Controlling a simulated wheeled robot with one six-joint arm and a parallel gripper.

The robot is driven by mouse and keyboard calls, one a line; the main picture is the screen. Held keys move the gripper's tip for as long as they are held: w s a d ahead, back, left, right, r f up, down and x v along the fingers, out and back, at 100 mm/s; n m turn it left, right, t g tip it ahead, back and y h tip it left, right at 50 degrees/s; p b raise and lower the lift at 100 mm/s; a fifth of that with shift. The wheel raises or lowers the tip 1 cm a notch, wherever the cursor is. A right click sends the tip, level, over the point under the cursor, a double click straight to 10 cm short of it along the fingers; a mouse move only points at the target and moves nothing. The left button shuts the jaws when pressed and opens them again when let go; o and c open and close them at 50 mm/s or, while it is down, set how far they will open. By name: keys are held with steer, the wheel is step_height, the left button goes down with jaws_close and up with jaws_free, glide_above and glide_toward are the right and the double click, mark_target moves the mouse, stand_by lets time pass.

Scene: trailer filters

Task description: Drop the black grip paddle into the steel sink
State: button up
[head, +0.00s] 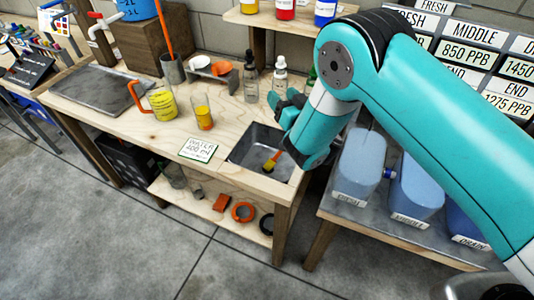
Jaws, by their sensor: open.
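The steel sink (245,150) is set into the wooden bench top at its front right corner. My gripper (287,147) is at the low end of my teal arm, over the right part of the sink. It is open, but its fingers are mostly hidden by my wrist. No other black grip shows clearly.
A yellow jug (163,104), an amber beaker (204,118) and a label card (198,149) stand left of the sink. Dropper bottles (251,78) stand behind it. Blue-grey containers (358,165) fill the right-hand table.

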step_height(320, 180, up, 8)
steer(key=p, duration=0.6)
steer(key=shift+f, duration=0.1)
steer(key=d+r+m+g+h+b, duration=0.35)
steer(key=d+r+m+h, duration=0.3)
steer(key=d+h, duration=0.4)
steer(key=s+d+r+n+g+y+b, duration=0.2)
steer(key=s+n+g, duration=0.2)
steer(key=s, duration=1.3)
steer(key=s+d+r+n+g+y+b, duration=0.2)
steer(key=s+n+g, duration=0.3)
steer(key=s, duration=1.2)
steer(key=g+b, duration=0.1)
steer(key=g, duration=0.2)
steer(key=shift+s+d, duration=0.3)
steer(key=shift+d, duration=0.1)
